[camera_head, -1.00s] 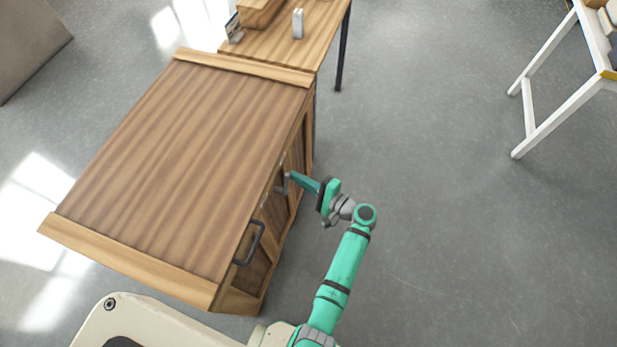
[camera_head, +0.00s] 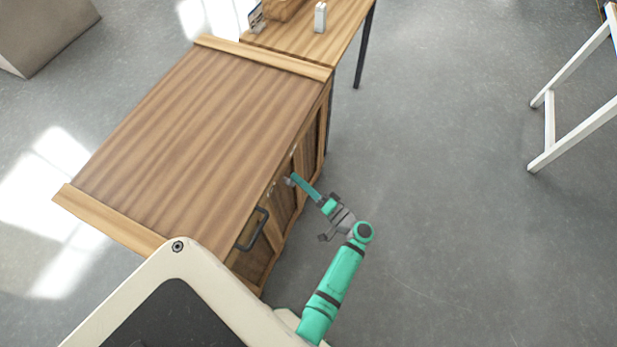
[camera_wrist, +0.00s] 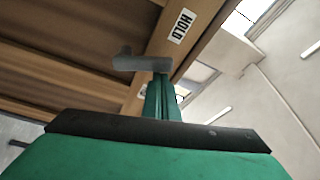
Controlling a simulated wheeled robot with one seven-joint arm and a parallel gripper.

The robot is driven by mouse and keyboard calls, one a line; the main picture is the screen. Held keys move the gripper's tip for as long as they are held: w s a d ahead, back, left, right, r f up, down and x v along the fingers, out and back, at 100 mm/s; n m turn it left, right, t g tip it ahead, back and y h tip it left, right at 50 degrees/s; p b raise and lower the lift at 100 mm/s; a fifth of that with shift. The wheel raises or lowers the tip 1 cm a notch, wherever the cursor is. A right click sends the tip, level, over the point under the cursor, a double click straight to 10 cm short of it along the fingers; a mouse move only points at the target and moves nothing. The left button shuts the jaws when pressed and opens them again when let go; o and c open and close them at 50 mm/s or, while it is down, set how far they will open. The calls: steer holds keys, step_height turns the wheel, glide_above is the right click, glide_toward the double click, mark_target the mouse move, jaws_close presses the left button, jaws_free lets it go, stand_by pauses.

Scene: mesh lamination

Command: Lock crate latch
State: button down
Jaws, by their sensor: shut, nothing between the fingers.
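The wooden crate (camera_head: 200,110) stands in the middle of the head view, its slatted front facing right. A dark handle (camera_head: 254,230) sits on the near part of that front. My gripper (camera_head: 291,180) is shut at the crate's front, beyond the handle. In the wrist view a grey latch lever (camera_wrist: 142,64) lies across the tips of my green gripper (camera_wrist: 163,85), beside a wooden post with a "HOLD" label (camera_wrist: 182,26). The fingers appear to be at or against the lever; I cannot tell if they touch. Nothing is held between them.
A wooden table (camera_head: 330,40) with a small white object (camera_head: 320,17) and a brown box stands behind the crate. A white-legged stand (camera_head: 570,110) is at the right. The grey floor (camera_head: 450,230) between the crate and the stand is clear.

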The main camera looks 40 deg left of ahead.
steer(key=shift+s+d+f, duration=0.1)
steer(key=shift+s+f, duration=0.1)
steer(key=shift+s, duration=0.35)
stand_by(0.4)
steer(key=w+d, duration=0.3)
steer(key=d, duration=0.6)
steer(key=shift+w+r, duration=0.2)
steer(key=shift+r, duration=0.15)
steer(key=shift+w, duration=0.15)
